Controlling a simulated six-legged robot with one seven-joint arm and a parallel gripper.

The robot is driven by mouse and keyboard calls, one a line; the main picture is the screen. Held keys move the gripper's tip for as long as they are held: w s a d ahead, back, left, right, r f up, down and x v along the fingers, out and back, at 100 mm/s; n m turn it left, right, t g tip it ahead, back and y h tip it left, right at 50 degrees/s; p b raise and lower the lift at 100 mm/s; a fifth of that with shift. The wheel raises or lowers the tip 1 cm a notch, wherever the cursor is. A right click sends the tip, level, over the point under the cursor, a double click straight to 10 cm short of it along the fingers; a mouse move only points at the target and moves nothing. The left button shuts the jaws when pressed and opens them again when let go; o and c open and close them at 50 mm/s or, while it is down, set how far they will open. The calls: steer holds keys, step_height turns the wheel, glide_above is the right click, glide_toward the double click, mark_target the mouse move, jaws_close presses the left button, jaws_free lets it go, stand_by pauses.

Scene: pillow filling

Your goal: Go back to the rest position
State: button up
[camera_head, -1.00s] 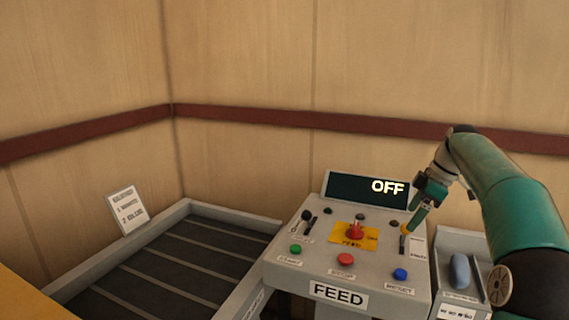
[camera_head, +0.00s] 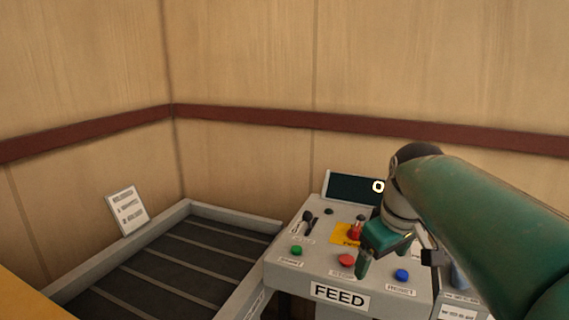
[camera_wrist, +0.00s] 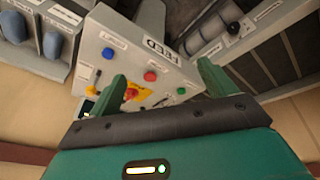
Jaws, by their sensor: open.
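My gripper (camera_head: 368,262) is in front of the FEED control panel (camera_head: 325,262) in the head view, its fingers pointing down. In the wrist view my gripper (camera_wrist: 163,80) shows two green fingers spread apart with nothing between them. The panel (camera_wrist: 120,40) lies beyond the fingers, with a red button, a blue button, a green button and a red knob on a yellow plate. My wrist hides part of the display (camera_head: 350,188); only an "O" shows of its text.
A slatted conveyor bed (camera_head: 160,265) lies left of the panel. A white sign (camera_head: 127,211) leans at the wall. A holder with blue-grey rounded items (camera_wrist: 52,45) stands beside the panel. Wooden walls with a dark red rail (camera_head: 260,119) close off the back.

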steer(key=s+a+f+m+t, duration=0.1)
steer(key=s+f+m, duration=0.1)
steer(key=s+f, duration=0.2)
steer(key=s+a+f+m+t, duration=0.1)
steer(key=s+f+m, duration=0.2)
steer(key=s, duration=0.8)
step_height(320, 180, down, 2)
steer(key=shift+s+a+f+m, duration=0.25)
steer(key=shift+s+a+m, duration=0.05)
steer(key=shift+c, duration=0.2)
steer(key=c, duration=1)
steer(key=shift+d, duration=0.25)
